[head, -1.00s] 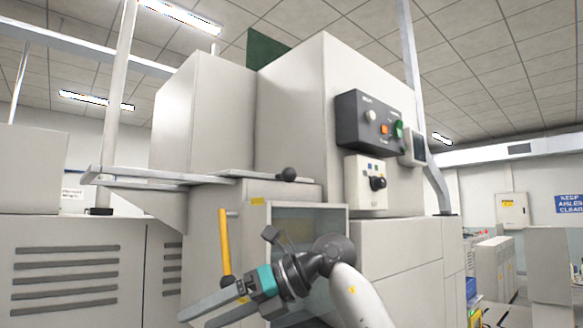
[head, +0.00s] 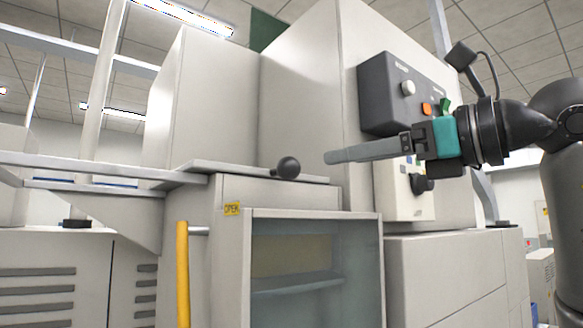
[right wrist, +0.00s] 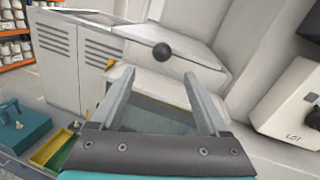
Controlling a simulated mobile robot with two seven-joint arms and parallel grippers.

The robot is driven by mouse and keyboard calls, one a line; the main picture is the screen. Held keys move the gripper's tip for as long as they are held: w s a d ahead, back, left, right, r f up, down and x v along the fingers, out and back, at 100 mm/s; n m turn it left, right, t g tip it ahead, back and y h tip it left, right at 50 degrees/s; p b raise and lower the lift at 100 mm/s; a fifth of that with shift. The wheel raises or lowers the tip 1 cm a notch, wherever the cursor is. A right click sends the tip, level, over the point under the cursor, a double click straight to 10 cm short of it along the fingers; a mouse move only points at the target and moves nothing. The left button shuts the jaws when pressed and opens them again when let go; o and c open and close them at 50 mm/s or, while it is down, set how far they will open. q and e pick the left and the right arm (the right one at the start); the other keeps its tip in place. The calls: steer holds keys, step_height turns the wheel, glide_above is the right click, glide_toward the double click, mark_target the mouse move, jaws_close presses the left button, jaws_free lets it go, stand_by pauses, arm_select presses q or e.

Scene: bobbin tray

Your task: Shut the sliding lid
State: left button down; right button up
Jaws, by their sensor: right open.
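The sliding lid (head: 235,173) is a thin pale grey plate lying flat on top of the low cabinet. Its black ball knob (head: 288,167) stands at the lid's right part and also shows in the right wrist view (right wrist: 162,51). My right gripper (head: 328,157) is just right of the knob in the head view, at about its height, pointing left. In the right wrist view its two fingers (right wrist: 158,74) are spread and empty, with the knob beyond the gap between the tips. No contact with the knob shows. My left gripper is not in view.
Below the lid is a glazed cabinet front (head: 310,280) with a yellow handle (head: 182,275) and an "OPEN" label (head: 232,209). A dark control box (head: 388,93) and a switch box (head: 403,188) stick out behind my right gripper. A rail (head: 100,167) runs left.

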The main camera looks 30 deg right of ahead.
mark_target(299, 168)
steer(key=p+x, duration=0.1)
steer(key=x, duration=0.5)
steer(key=p+x, duration=0.1)
steer(key=x, duration=0.6)
steer(key=shift+d+f+p, duration=0.1)
steer(key=shift+d+p, duration=0.15)
steer(key=shift+p, duration=0.15)
jaws_close()
steer(key=shift+d, duration=0.1)
stand_by(0.5)
